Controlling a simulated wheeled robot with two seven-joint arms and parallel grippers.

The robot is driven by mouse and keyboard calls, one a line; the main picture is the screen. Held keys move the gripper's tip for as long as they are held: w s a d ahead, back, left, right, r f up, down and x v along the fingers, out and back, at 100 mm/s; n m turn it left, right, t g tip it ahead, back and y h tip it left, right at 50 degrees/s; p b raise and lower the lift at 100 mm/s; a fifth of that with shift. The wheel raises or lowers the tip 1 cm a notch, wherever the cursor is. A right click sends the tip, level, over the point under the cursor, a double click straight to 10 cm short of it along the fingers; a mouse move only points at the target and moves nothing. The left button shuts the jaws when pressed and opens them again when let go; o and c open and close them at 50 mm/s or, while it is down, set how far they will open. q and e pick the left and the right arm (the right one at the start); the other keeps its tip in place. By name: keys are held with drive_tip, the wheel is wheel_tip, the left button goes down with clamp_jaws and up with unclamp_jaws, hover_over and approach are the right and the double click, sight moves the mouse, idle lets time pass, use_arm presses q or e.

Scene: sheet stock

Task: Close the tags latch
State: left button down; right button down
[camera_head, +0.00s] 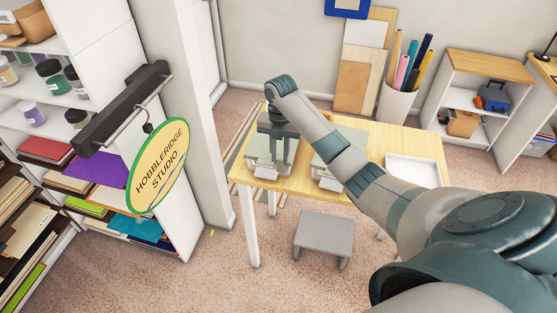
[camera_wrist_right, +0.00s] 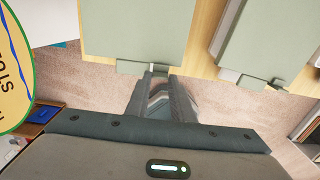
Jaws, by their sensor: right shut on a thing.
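Two flat boxes with grey-green lids stand side by side on a wooden table (camera_head: 408,140): a left box (camera_head: 257,150) and a right box (camera_head: 322,147). Each has a small grey latch at its front edge. The left box's latch (camera_wrist_right: 130,67) and the right box's latch (camera_wrist_right: 250,81) show in the right wrist view. I cannot read which box is marked tags. My right gripper (camera_head: 281,160) points down at the front of the left box. Its fingers (camera_wrist_right: 158,78) are shut at that box's latch, the grip partly hidden. My left gripper is not in view.
A white tray (camera_head: 412,170) lies at the table's right end. A grey stool (camera_head: 323,235) stands in front. A hanging oval sign (camera_head: 158,168) and crowded shelves are at the left. A bin (camera_head: 396,105) of rolls stands behind the table.

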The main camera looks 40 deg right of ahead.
drive_tip(key=shift+w+d+f+g+y, duration=0.1)
drive_tip(key=shift+w+d+g+y, duration=0.35)
drive_tip(key=shift+g+y, duration=0.15)
drive_tip(key=c, duration=1.8)
unclamp_jaws()
drive_tip(key=shift+o, duration=1.4)
drive_tip(key=shift+w, duration=0.1)
drive_tip(key=shift+d+r+b, duration=0.15)
drive_tip(key=shift+r+b, duration=0.3)
drive_tip(key=shift+r, duration=0.1)
wheel_tip(320, 180, up, 16)
drive_tip(key=w+d+b, duration=0.1)
drive_tip(key=w+d, duration=0.1)
drive_tip(key=shift+b, duration=0.35)
